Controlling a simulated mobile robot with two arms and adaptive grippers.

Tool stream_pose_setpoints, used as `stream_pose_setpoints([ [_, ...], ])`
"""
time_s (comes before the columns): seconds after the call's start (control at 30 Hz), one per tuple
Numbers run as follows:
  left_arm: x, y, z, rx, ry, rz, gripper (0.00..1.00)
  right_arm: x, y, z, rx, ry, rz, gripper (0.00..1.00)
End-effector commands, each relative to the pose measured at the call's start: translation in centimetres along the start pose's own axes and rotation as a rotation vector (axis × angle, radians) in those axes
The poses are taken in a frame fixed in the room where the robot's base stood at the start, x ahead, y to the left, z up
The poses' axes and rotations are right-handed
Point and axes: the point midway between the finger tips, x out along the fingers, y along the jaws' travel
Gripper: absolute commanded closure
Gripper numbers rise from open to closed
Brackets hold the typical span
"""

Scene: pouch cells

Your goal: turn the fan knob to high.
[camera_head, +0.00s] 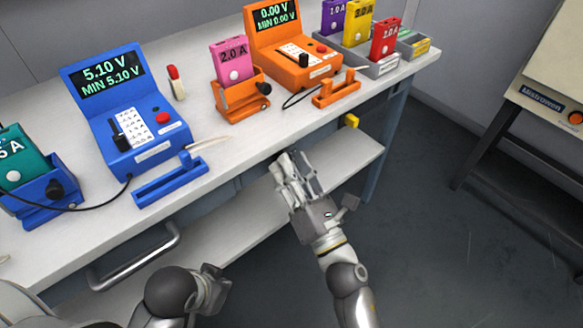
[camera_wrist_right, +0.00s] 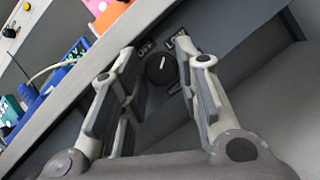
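The fan knob (camera_wrist_right: 161,69) is a round black dial with a white pointer line, on a dark panel under the bench edge in the right wrist view. Its pointer is tilted slightly right of straight up in that view, between the OFF label and the label to its right. The head view does not show the knob. My right gripper (camera_wrist_right: 158,52) is open and empty, with its fingers on either side of the knob; contact is unclear. In the head view my right gripper (camera_head: 293,165) is at the bench's front edge. A part of my left arm's end (camera_head: 212,288) shows at the bottom.
The bench (camera_head: 205,160) carries a blue meter (camera_head: 118,105), an orange meter (camera_head: 290,45), holders and coloured pouch cells. A blue clamp (camera_head: 170,183) lies near the front edge. A metal handle (camera_head: 140,260) juts out at left. A lower shelf (camera_head: 250,205) runs below.

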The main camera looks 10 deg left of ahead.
Motion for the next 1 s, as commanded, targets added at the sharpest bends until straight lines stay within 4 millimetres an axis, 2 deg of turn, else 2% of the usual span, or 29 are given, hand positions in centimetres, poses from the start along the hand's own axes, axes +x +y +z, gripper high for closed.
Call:
stream_pose_setpoints([
  [0.03,0.0,0.0,0.0,0.000,0.000,0.000,1.00,0.0,0.0,0.0,0.000,0.001,0.000,0.59],
  [0.1,0.0,0.0,0.0,0.000,0.000,0.000,1.00,0.0,0.0,0.0,-0.001,0.000,0.000,0.50],
  [0.4,0.0,0.0,-0.1,-0.001,0.001,0.001,1.00,-0.1,0.0,0.0,-0.001,0.000,0.000,0.50],
  [0.53,0.0,0.0,-0.1,-0.001,0.001,0.001,1.00,-0.9,-0.1,-0.1,0.000,0.001,-0.002,0.50],
  [0.67,0.0,0.0,-0.1,-0.001,0.001,0.001,1.00,-3.0,-0.1,-0.1,0.000,0.003,-0.004,0.50],
  [1.0,0.0,0.0,0.0,0.000,0.000,0.000,1.00,-9.8,0.0,-0.1,0.000,0.003,-0.003,0.50],
])
